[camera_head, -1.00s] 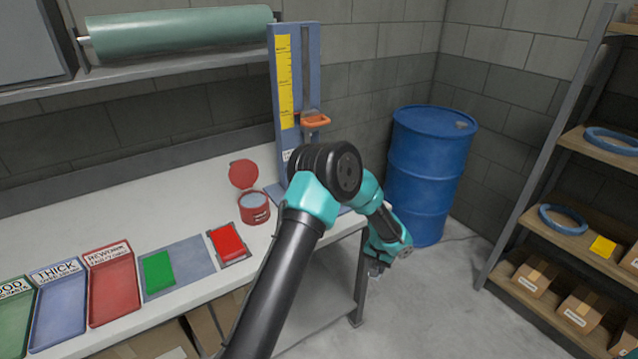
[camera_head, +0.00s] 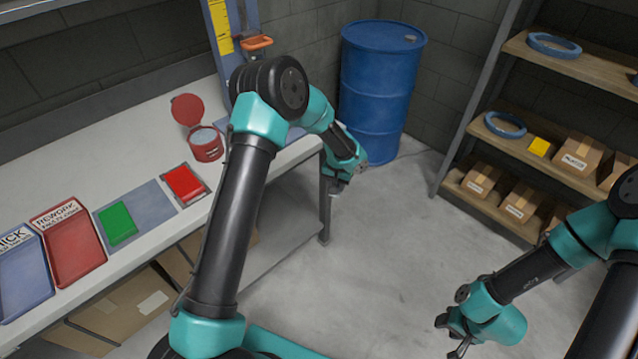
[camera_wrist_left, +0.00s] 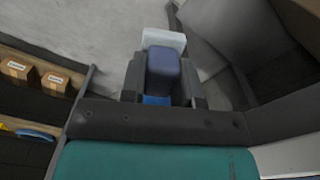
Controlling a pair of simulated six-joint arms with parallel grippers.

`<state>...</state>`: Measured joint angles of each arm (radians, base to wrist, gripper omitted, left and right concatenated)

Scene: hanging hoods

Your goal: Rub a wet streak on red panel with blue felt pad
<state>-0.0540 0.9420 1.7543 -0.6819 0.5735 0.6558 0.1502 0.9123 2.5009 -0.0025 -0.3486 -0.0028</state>
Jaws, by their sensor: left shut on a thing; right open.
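The red panel (camera_head: 184,183) lies in a dark-rimmed holder near the front edge of the bench. No wet streak can be made out on it. My left gripper (camera_head: 338,188) hangs beyond the bench's right end, right of the red panel and apart from it. In the left wrist view its jaws (camera_wrist_left: 162,85) are shut on a blue block (camera_wrist_left: 163,70) with a pale slab (camera_wrist_left: 164,39) at its far end, which looks like the felt pad. My right gripper (camera_head: 452,335) is open and empty over the floor at the lower right.
A green panel (camera_head: 117,222) lies left of the red one, beside a red tray (camera_head: 75,252) and a blue tray (camera_head: 22,278). An open red tin (camera_head: 206,146) stands behind the panels. A blue drum (camera_head: 378,95) and shelves (camera_head: 510,130) stand right. The middle floor is clear.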

